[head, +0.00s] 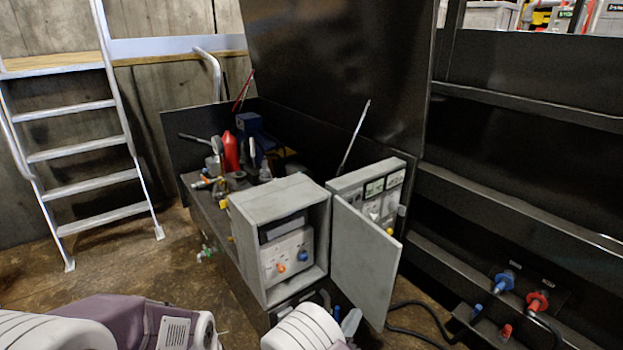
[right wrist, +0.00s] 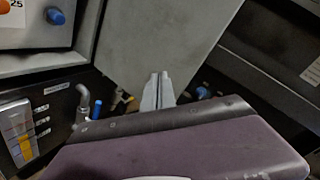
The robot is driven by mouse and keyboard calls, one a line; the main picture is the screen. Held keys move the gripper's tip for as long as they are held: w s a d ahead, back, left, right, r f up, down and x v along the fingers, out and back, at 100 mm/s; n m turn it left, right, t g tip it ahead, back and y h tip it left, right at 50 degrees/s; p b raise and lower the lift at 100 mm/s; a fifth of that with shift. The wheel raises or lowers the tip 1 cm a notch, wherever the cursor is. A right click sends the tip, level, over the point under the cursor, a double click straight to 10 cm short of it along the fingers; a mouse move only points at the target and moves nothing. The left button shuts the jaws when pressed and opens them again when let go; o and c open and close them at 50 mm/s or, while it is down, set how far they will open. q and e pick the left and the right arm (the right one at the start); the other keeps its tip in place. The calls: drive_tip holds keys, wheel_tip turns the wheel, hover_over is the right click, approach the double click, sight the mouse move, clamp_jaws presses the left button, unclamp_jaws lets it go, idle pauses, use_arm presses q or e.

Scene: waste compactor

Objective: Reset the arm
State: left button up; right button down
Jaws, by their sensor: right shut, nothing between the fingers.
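My right gripper (right wrist: 158,92) is shut and empty in the right wrist view, its two pale fingers together in front of the grey cabinet door (right wrist: 165,40). I cannot tell whether the fingers touch the door. In the head view the right gripper (head: 351,322) shows small at the bottom, below the open door (head: 365,255). The grey control cabinet (head: 246,235) stands open, with an orange knob (head: 281,267) and a blue knob (head: 303,256) inside. My left gripper is outside the head view; only arm parts of mine show at the lower left.
A second grey panel with gauges (head: 373,186) stands behind the door. Red and blue connectors (head: 537,301) sit on the black frame at the right. A black cable (head: 420,305) lies on the floor. A ladder (head: 85,155) stands at the left, with bare floor before it.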

drive_tip(key=s+d+r+m+g+h, duration=0.1)
drive_tip(key=s+d+m+g+h, duration=0.3)
drive_tip(key=s+d+m+g, duration=0.75)
drive_tip(key=s+d+f+m+g+y, duration=0.25)
drive_tip(key=s+m+g+y, duration=0.35)
drive_tip(key=s+m, duration=0.45)
drive_tip(key=w+a+r+m+t+y, duration=0.35)
drive_tip(key=a+m+y, duration=0.35)
drive_tip(key=m, duration=0.9)
wheel_tip(320, 180, up, 29)
drive_tip(key=p, duration=3)
drive_tip(key=shift+w+d+r+y, duration=0.15)
drive_tip(key=shift+w+r+y, duration=0.05)
drive_tip(key=shift+w+y, duration=0.15)
